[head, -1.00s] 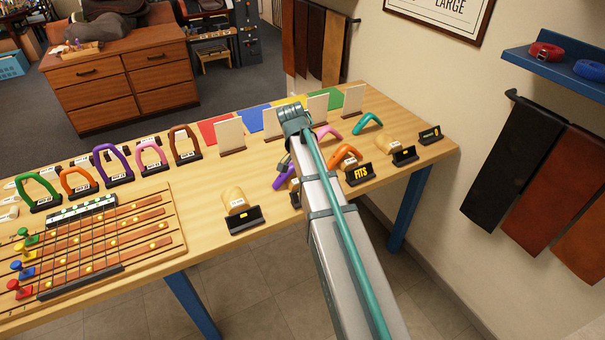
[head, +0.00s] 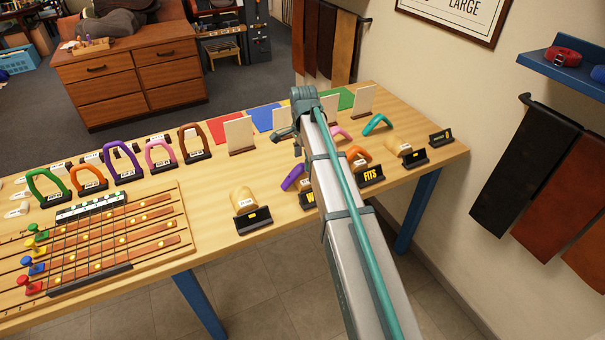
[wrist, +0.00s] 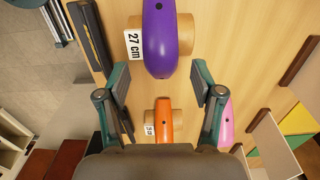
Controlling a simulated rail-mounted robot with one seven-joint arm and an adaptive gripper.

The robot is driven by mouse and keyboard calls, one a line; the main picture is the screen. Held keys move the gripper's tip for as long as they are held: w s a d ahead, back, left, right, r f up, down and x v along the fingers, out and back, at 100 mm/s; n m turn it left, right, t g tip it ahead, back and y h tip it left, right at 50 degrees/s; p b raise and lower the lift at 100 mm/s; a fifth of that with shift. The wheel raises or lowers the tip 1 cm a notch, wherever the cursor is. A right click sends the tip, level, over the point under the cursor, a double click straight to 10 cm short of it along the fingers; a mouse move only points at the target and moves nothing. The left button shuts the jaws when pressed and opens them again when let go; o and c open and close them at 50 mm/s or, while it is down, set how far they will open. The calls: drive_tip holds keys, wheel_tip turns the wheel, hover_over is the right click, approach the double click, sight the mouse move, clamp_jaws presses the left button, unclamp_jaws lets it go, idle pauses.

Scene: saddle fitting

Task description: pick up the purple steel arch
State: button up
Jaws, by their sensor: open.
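A purple arch (head: 293,177) sits on a wooden block on the workbench, partly hidden behind my arm in the head view. In the wrist view the purple arch (wrist: 160,40) lies over a wooden block labelled 27 cm, near the top centre. My gripper (wrist: 160,82) is open and empty. Its two fingers are spread on either side of the arch's lower end in the picture; the height between them is unclear. In the head view it shows only partly, left of the arm's end. Another purple arch (head: 122,160) stands upright in a black holder at the left.
An orange arch (wrist: 164,120) and a pink arch (wrist: 225,122) are close by. Black sign stands (head: 372,176) line the bench's front edge. Upright cream boards (head: 239,136) stand behind. A strung board (head: 120,240) fills the bench's left part.

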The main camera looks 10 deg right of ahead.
sight(302, 175)
drive_tip(key=shift+d+f+p, duration=0.1)
drive_tip(key=shift+f+p, duration=0.95)
drive_tip(key=shift+f, duration=1.45)
drive_tip(key=c, duration=1.2)
clamp_jaws()
drive_tip(key=shift+r, duration=0.15)
